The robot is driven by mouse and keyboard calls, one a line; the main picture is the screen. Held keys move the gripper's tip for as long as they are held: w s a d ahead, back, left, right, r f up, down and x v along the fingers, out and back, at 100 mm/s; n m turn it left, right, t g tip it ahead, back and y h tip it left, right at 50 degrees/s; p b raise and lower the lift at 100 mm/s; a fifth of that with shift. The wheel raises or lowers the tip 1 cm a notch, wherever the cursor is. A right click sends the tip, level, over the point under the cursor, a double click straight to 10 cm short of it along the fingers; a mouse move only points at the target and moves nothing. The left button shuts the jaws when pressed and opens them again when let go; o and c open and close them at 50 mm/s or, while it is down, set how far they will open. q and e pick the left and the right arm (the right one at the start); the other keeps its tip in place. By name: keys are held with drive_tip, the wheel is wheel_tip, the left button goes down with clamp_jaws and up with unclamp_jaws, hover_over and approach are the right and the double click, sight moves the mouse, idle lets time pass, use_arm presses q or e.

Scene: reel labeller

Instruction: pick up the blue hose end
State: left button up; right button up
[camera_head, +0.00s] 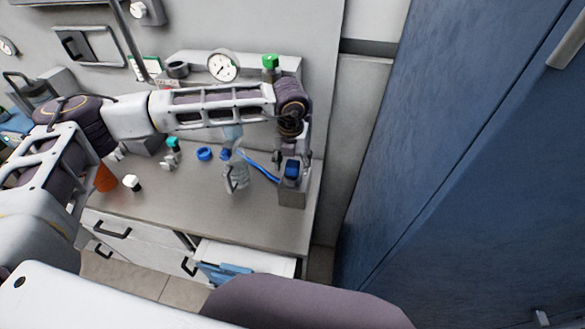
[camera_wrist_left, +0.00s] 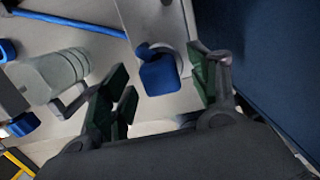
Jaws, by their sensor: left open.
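The blue hose end (camera_wrist_left: 160,75) shows in the wrist view as a chunky blue piece at a pale grey block (camera_wrist_left: 150,22). In the head view the blue piece (camera_head: 291,170) is at the top of a grey block (camera_head: 291,193) near the bench's right edge. A thin blue hose (camera_head: 262,170) runs toward it from the left; where they join is hidden. My left gripper (camera_wrist_left: 161,82) is open, with its green-padded fingers on either side of the blue piece, apart from it. In the head view the left gripper (camera_head: 291,155) is above the block, partly hidden by my wrist.
A clear bottle (camera_head: 236,177) stands left of the block. Behind are a gauge (camera_head: 223,67) and a green-capped item (camera_head: 270,63). A blue ring (camera_head: 204,154) and small bottles are farther left. A drawer (camera_head: 245,257) is open in front; a tall blue cabinet (camera_head: 460,130) stands right.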

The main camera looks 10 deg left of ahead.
use_arm(q)
drive_tip(key=shift+f, duration=0.4)
drive_tip(key=c, duration=1.2)
use_arm(e)
drive_tip(key=shift+a, duration=0.2)
use_arm(q)
drive_tip(key=shift+o, duration=0.2)
drive_tip(key=shift+w+r, duration=0.1)
drive_tip(key=shift+r, duration=0.05)
wheel_tip(320, 180, up, 18)
drive_tip(key=b, duration=0.3)
wheel_tip(320, 180, up, 10)
hover_over(293, 163)
drive_tip(key=shift+a+b, duration=0.1)
drive_tip(key=shift+b, duration=0.2)
use_arm(e)
drive_tip(key=f, duration=0.1)
drive_tip(key=d+f, duration=0.1)
drive_tip(key=f, duration=0.1)
drive_tip(key=shift+w+d+f, duration=0.25)
drive_tip(key=shift+w+d, duration=0.15)
drive_tip(key=shift+s, duration=0.1)
